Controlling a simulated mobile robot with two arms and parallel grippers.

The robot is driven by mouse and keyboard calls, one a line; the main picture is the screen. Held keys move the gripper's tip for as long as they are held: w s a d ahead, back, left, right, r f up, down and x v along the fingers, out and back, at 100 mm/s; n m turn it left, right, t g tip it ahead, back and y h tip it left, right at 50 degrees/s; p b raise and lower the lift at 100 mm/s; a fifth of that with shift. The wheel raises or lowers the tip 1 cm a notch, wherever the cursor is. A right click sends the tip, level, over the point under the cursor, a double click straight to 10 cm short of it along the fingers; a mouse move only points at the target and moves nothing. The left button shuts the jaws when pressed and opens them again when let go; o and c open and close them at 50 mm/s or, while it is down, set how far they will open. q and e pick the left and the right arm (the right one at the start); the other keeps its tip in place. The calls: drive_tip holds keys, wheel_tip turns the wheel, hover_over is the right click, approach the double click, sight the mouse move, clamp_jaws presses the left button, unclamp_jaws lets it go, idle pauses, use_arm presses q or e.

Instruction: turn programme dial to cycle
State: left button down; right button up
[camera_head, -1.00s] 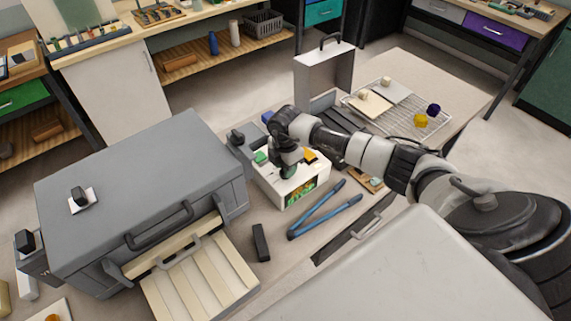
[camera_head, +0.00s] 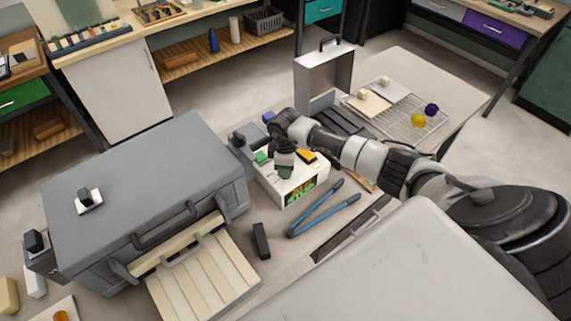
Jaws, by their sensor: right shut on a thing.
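A white control box (camera_head: 276,190) stands on the bench in the middle of the head view. Its top carries a green part (camera_head: 262,158) and an orange-yellow part (camera_head: 306,157); its front has a green and orange panel (camera_head: 300,191). My right gripper (camera_head: 284,170) points down onto the top of this box, between those two parts. It is shut on a small dark round piece, which seems to be the programme dial; the fingers hide most of it and any marking. My left gripper is not in view.
A grey furnace-like case (camera_head: 140,180) with a slatted cream tray (camera_head: 205,276) stands at left. Blue-handled tongs (camera_head: 318,212) and a black block (camera_head: 261,240) lie in front of the box.

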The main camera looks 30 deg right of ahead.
drive_tip(key=shift+w+r+m, duration=0.1)
drive_tip(key=shift+r+m, duration=0.05)
drive_tip(key=shift+m, duration=0.15)
drive_tip(key=o, duration=0.9)
wheel_tip(320, 180, up, 11)
drive_tip(key=b, duration=0.3)
drive_tip(key=shift+f, duration=0.25)
